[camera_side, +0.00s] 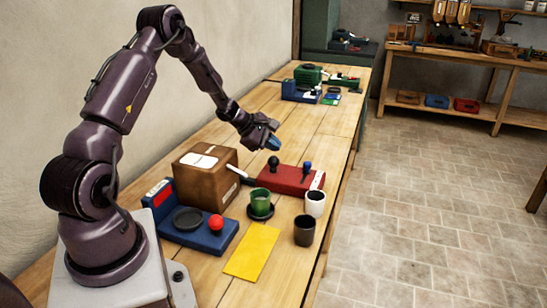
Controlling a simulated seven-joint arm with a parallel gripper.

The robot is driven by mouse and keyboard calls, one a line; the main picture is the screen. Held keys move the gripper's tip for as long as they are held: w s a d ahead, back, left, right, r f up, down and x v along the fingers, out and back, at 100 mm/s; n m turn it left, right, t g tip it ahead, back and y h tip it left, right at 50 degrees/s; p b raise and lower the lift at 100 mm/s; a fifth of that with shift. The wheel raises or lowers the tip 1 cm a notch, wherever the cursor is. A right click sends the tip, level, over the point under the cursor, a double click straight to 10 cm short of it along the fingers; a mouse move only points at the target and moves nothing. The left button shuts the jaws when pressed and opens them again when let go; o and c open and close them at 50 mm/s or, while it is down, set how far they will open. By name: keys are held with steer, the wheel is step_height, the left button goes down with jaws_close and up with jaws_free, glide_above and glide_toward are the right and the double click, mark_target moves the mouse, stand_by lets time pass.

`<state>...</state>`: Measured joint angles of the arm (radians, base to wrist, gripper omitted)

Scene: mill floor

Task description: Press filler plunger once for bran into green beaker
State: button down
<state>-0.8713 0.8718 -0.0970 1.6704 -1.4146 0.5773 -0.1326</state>
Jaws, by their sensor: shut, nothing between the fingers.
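A green beaker (260,199) stands upright on a dark round plate, to the left of a white beaker (315,204). A red unit (290,180) behind it carries a black-knobbed plunger (273,163) and a blue-topped one (307,168). A brown box (206,182) with a white label stands to its left. I cannot tell for sure which part is the bran filler's plunger. My gripper (273,144) is shut and empty, above and behind the black knob, apart from it. The inside of the green beaker is too small to read.
A blue unit (205,238) with a dark round dish and a red ball knob (216,222) stands at front left. A yellow sheet (252,251) lies in front, with a dark beaker (304,231) beside it. Blue and green equipment (306,85) stands at the bench's far end; the bench between is clear.

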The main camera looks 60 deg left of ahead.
mark_target(273, 158)
steer(key=shift+r, duration=2.3)
steer(key=s+d+r+m+g, duration=0.1)
steer(key=s+d+r+m, duration=0.5)
steer(key=s+d+m, duration=0.1)
steer(key=s+d+r+m+g+y, duration=0.1)
steer(key=s+d+r+m, duration=0.6)
steer(key=d, duration=0.5)
steer(key=s+d+r+m+g, duration=0.1)
steer(key=s+d+r+m, duration=0.5)
steer(key=s+d+m, duration=0.3)
steer(key=shift+d+r+m, duration=0.15)
steer(key=shift+d+m, duration=0.55)
steer(key=shift+m, duration=0.4)
steer(key=shift+s, duration=0.1)
